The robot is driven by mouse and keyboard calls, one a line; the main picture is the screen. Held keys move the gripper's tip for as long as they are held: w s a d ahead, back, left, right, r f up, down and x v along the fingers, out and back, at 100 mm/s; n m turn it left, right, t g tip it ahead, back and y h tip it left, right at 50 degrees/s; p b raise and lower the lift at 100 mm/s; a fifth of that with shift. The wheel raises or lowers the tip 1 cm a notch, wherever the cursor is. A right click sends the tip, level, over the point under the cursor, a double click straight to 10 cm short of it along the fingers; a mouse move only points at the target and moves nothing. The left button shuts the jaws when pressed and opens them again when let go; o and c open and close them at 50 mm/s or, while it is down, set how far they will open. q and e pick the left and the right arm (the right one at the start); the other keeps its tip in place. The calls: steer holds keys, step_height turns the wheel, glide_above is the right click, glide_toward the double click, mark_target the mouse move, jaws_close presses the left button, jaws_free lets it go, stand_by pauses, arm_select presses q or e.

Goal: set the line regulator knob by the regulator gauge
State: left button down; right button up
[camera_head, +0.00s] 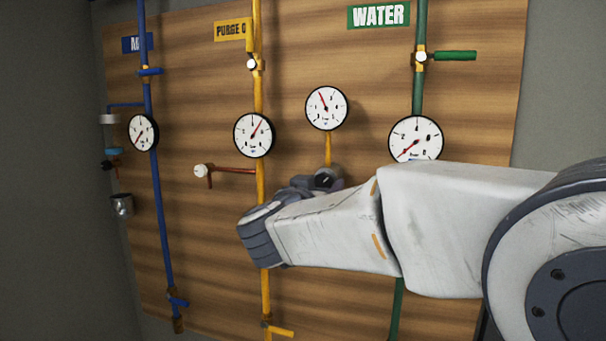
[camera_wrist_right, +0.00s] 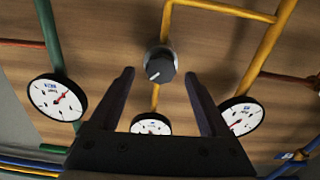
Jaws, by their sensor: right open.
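The line regulator knob (camera_wrist_right: 160,66), dark with a pale mark on its face, shows in the right wrist view. In the head view the regulator (camera_head: 328,178) sits low on the yellow branch, partly hidden by my right arm. The regulator gauge (camera_head: 326,107) is a white dial above it; its needle points up and slightly left. In the wrist view this gauge (camera_wrist_right: 151,123) is partly covered by my gripper body. My right gripper (camera_wrist_right: 159,75) is open, its two dark fingers apart on either side of the knob, with visible gaps. My left gripper is not in view.
Blue (camera_head: 158,200), yellow (camera_head: 258,80) and green (camera_head: 418,85) pipes run down the wooden panel (camera_head: 200,60). Other gauges sit on the blue, yellow (camera_head: 254,135) and green (camera_head: 416,138) lines. A red side pipe with a white end (camera_head: 201,171) sticks out left of my wrist.

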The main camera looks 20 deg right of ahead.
mark_target(323, 182)
steer(key=shift+x, duration=1.1)
jaws_close()
